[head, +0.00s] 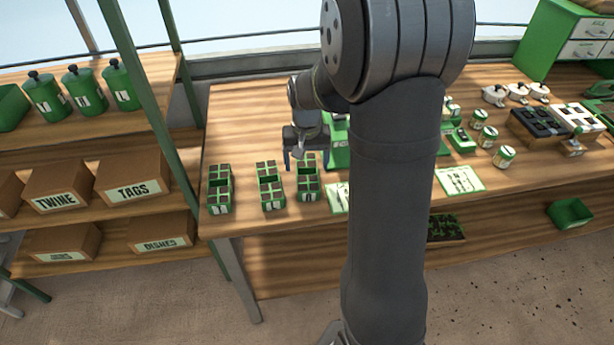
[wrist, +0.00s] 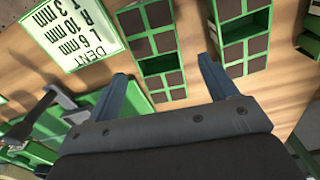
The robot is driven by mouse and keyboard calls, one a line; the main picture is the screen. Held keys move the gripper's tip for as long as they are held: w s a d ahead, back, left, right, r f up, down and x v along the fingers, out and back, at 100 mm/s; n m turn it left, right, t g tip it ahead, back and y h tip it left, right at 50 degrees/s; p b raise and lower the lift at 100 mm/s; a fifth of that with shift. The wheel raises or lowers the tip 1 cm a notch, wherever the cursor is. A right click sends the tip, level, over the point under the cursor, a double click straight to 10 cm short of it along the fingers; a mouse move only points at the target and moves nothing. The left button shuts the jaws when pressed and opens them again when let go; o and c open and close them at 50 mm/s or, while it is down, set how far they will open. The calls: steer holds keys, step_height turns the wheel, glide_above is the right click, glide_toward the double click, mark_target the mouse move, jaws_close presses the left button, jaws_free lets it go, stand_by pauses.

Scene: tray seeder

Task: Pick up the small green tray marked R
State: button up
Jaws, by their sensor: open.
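Three small green trays with dark square cells stand in a row at the left of the bench in the head view: left (head: 220,207), middle (head: 272,205) and right (head: 309,195). Their white front labels are too small to read, so I cannot tell which is marked R. My gripper (head: 298,158) is open above the back end of the right tray. In the wrist view my gripper (wrist: 164,75) has its fingers apart, with the near tray (wrist: 154,66) between them in the picture. A second tray (wrist: 243,28) lies beyond the right finger. Nothing is held.
A printed card (wrist: 75,30) lies beside the near tray. A green machine (head: 338,155) stands close right of my gripper, partly hidden by my arm. Small pots (head: 504,157) and a dark cell block (head: 537,122) stand further right. The bench's left front is clear.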

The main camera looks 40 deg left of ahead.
mark_target(307, 172)
step_height(307, 172, down, 5)
steer(key=shift+w+r, duration=0.15)
steer(key=c, duration=1.1)
steer(key=shift+c, duration=0.2)
steer(key=shift+r, duration=0.1)
